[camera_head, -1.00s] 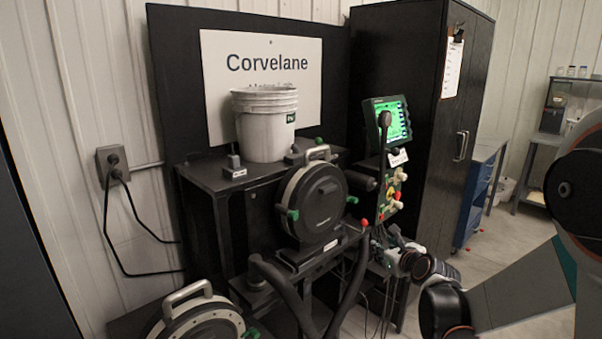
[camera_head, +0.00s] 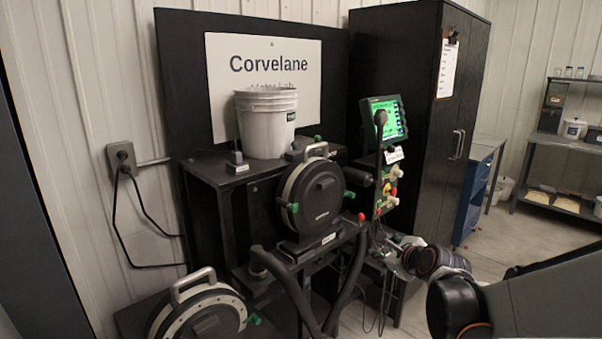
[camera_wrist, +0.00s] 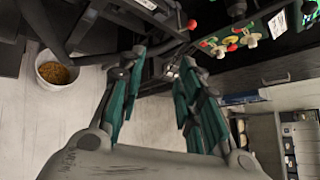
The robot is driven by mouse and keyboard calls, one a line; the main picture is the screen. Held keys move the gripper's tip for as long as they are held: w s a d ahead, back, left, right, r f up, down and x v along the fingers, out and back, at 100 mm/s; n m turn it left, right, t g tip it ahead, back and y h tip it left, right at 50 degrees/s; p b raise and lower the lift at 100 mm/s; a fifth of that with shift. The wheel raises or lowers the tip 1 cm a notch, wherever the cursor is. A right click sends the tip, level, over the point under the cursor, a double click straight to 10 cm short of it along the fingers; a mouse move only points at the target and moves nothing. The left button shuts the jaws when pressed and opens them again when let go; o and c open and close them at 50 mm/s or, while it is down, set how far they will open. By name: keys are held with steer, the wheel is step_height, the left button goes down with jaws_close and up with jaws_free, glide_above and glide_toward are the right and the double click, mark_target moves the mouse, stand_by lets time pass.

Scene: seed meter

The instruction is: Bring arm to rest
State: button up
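My arm (camera_head: 545,295) reaches in from the lower right of the head view, bent at a dark joint, with its wrist beside the seed meter stand. In the wrist view my gripper (camera_wrist: 157,62) shows two green-and-grey fingers spread apart with nothing between them. In the head view the fingers are small and hard to make out against the stand. The round black seed meter (camera_head: 318,196) with green knobs stands upright on the stand, left of my wrist.
A white bucket (camera_head: 267,128) stands on the black bench, beside a green-lit screen (camera_head: 390,119). A second round housing (camera_head: 200,312) is at lower left. A black cabinet (camera_head: 410,110) stands behind. The wrist view shows a pail of grain (camera_wrist: 57,72).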

steer(key=s+a+n+g+h, duration=0.1)
steer(key=s+n+g, duration=0.4)
steer(key=s+n, duration=2.1)
steer(key=s+r, duration=0.1)
steer(key=s, duration=0.4)
steer(key=shift+s+a+h, duration=0.2)
steer(key=shift+a+h, duration=0.2)
